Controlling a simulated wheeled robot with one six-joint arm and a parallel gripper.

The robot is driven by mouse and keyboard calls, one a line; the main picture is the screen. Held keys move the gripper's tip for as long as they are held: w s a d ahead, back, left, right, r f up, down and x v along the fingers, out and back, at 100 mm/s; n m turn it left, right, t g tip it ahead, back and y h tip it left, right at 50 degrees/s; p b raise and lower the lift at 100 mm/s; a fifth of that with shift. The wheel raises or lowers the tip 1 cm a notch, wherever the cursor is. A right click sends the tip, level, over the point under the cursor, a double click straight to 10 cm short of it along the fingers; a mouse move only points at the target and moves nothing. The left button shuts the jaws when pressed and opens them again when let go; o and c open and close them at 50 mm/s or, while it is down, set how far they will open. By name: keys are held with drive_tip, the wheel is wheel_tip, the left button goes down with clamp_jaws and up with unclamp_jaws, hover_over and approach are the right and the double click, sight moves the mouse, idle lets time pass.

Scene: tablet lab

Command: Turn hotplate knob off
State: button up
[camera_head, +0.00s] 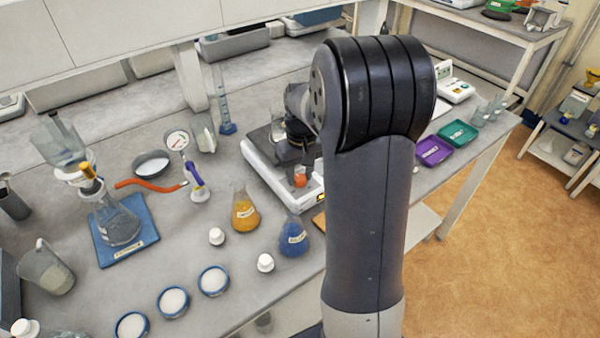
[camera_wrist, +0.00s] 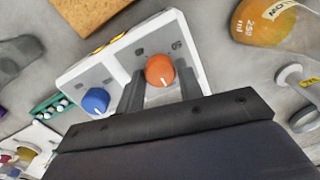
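The white hotplate (camera_head: 262,160) stands on the grey bench, partly hidden by my arm in the head view. Its control face (camera_wrist: 180,45) fills the upper middle of the wrist view. The orange knob (camera_wrist: 160,69) has a white pointer line; it also shows in the head view (camera_head: 300,179). A blue knob (camera_wrist: 96,101) sits on the same face, to the left in the wrist view. My gripper (camera_wrist: 161,82) is at the orange knob, with one finger on each side of it. The fingers look open, with narrow gaps beside the knob.
A flask of orange liquid (camera_head: 244,214) and a flask of blue liquid (camera_head: 293,238) stand close to the hotplate's front. White-capped bottles (camera_head: 265,262) and round dishes (camera_head: 214,281) are nearer. Purple (camera_head: 433,151) and teal (camera_head: 457,133) trays lie to the right.

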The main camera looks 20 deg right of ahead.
sight(302, 176)
drive_tip(key=o, duration=0.3)
drive_tip(key=r, duration=1)
drive_tip(key=shift+d+r+b, duration=0.25)
drive_tip(key=shift+r+b, duration=0.05)
drive_tip(key=shift+r, duration=0.1)
drive_tip(key=shift+f, duration=0.1)
drive_tip(key=f, duration=1)
drive_tip(key=shift+a+f+p, duration=0.25)
drive_tip(key=shift+f+p, duration=0.05)
drive_tip(key=shift+f, duration=0.1)
drive_tip(key=shift+m, duration=0.3)
drive_tip(key=shift+r, duration=0.1)
